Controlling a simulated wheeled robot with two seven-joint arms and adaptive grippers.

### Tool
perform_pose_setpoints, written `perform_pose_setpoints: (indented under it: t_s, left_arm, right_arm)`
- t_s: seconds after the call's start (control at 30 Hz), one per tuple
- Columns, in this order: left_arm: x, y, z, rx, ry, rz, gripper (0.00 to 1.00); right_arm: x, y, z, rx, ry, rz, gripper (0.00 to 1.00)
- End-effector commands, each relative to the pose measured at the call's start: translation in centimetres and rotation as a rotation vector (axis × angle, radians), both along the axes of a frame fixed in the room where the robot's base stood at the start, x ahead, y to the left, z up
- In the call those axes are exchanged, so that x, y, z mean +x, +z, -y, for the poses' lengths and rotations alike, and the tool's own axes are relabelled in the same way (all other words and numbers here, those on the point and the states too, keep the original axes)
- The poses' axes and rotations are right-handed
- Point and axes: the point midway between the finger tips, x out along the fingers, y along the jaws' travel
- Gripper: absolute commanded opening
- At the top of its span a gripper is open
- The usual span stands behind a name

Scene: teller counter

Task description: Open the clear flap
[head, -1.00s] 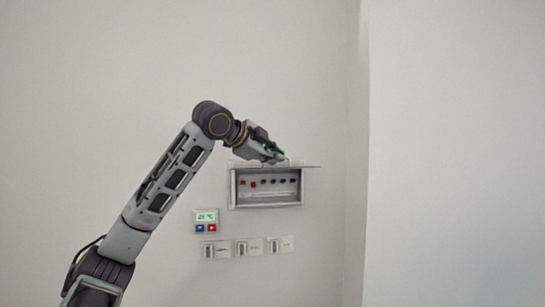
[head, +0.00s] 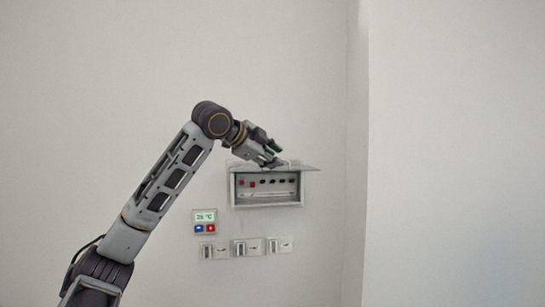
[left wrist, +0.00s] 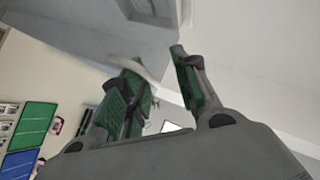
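The clear flap (head: 300,168) shows in the head view as a thin, pale strip along the top of a grey wall box (head: 233,190). It stands out from the box, raised, and the box front is uncovered. My left gripper (head: 273,158) is at the flap's upper side, over the top of the box. In the left wrist view its two green-padded fingers (left wrist: 158,82) are apart. A pale curved strip lies by the left finger; I cannot tell whether it touches or is part of the flap. My right gripper is not in view.
Inside the box is a row of red and dark switches (head: 262,183). Below are a small display with blue and red buttons (head: 205,221) and several switch plates (head: 246,247). A wall corner stands to the right. The wall around is bare.

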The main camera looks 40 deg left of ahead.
Motion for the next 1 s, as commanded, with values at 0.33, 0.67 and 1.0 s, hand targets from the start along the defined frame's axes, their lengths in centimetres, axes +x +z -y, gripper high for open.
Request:
perform_pose_setpoints:
  t_s: [0.33, 0.67, 1.0]
  left_arm:
    - [-0.2, 0.2, -0.1, 0.000, 0.002, 0.002, 0.28]
    - [-2.5, 1.2, -0.1, 0.002, 0.002, 0.005, 0.28]
    - [-7.0, 3.3, -0.1, 0.000, 0.001, 0.005, 0.28]
  right_arm:
    - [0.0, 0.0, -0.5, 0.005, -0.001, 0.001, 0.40]
    - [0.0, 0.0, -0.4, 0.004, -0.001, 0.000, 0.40]
    - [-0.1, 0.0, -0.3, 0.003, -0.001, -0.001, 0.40]
